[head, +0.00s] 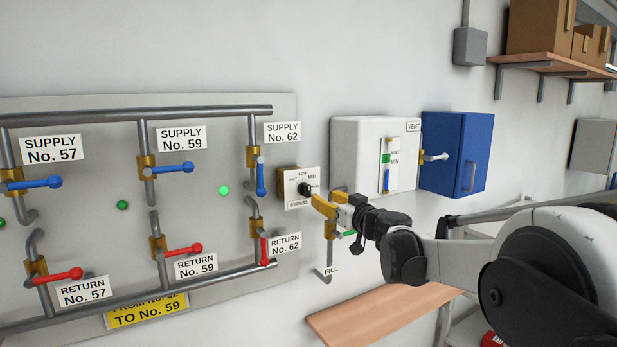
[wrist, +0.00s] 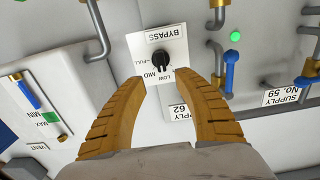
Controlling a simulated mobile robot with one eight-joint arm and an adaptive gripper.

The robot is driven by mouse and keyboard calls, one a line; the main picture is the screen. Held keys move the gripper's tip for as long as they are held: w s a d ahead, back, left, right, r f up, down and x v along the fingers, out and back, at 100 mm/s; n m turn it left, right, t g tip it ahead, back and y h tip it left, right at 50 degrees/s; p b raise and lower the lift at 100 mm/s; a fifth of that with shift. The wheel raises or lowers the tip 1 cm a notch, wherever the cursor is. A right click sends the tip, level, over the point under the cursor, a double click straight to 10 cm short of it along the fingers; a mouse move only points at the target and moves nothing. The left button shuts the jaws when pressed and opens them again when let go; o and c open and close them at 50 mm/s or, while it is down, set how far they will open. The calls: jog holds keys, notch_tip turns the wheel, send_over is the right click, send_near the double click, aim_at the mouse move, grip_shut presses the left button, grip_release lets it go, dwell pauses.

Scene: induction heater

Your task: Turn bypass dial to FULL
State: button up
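The bypass dial is a black knob (wrist: 160,62) on a white plate (head: 297,187) marked BYPASS, mounted on the wall. In the wrist view the plate appears upside down, with FULL at the left of the knob and MID and LOW below it. Which mark the knob points to is too small to tell. My gripper (wrist: 160,82) has yellow ridged fingers, spread apart and empty, with the knob showing between and beyond their tips. In the head view my gripper (head: 320,205) is close to the right of the plate and partly covers it.
Left of the dial is a grey panel (head: 90,225) with pipes and blue and red valve handles. A FILL pipe (head: 328,260) runs beside my gripper. A white VENT box (head: 350,150) and a blue box (head: 443,150) hang to the right. A wooden shelf (head: 375,318) is below.

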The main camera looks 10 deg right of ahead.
aim_at(309, 191)
jog(key=p+x, duration=0.3)
jog(key=x, duration=0.7)
jog(key=shift+a+f, duration=0.1)
grip_shut()
